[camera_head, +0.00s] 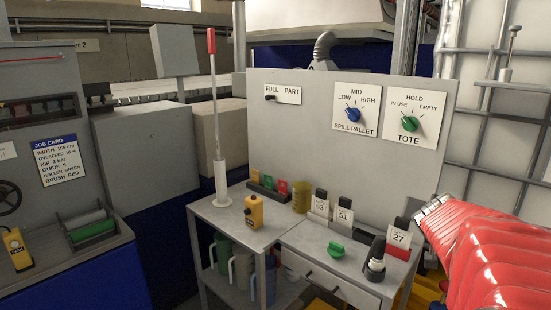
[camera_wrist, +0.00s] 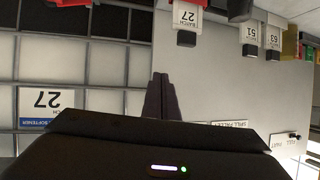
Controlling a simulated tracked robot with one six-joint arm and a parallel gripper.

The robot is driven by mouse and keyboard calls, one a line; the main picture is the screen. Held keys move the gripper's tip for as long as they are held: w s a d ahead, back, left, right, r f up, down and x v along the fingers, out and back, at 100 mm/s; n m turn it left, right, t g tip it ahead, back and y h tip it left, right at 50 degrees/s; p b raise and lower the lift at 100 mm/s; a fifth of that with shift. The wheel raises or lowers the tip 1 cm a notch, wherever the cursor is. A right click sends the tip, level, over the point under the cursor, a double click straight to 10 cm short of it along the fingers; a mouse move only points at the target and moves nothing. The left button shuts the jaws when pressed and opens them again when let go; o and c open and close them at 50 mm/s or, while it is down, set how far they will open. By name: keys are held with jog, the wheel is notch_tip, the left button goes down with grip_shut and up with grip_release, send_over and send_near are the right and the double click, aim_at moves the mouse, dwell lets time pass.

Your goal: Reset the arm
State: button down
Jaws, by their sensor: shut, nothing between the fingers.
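My gripper (camera_wrist: 160,98) shows in the wrist view, its two dark fingers together and nothing between them. The fingers stand out in front of the grey panel, apart from the batch holders at the top of that view, which appears upside down. A batch 27 card (camera_wrist: 187,16) is close to the fingertips' line in the picture. In the head view a red ribbed sleeve fills the lower right and looks like my arm; the fingers cannot be made out there.
A grey bench (camera_head: 233,217) holds a yellow device (camera_head: 253,212), a green knob (camera_head: 336,250) and batch cards. The upright panel (camera_head: 300,140) behind carries a blue dial (camera_head: 353,115) and a green dial (camera_head: 409,123). A metal-framed white tank (camera_head: 500,130) stands at right.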

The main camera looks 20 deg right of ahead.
jog(key=a+f+n+y, duration=0.1)
jog(key=a+n+y, duration=0.1)
jog(key=a, duration=1.1)
jog(key=s+a+f+n+g+y, duration=0.1)
jog(key=s+a+f+n+y, duration=0.1)
jog(key=a, duration=0.8)
jog(key=s+a+f+n+g+y, duration=0.1)
jog(key=s+a+f+n+y, duration=0.2)
jog(key=s+a, duration=0.3)
jog(key=s+a+f+n+y, duration=0.2)
jog(key=s+a+f+n, duration=0.1)
jog(key=a, duration=1.1)
jog(key=shift+s+a+f+n+g+y, duration=0.3)
jog(key=shift+s+f+n+g, duration=0.1)
jog(key=shift+s+f, duration=0.2)
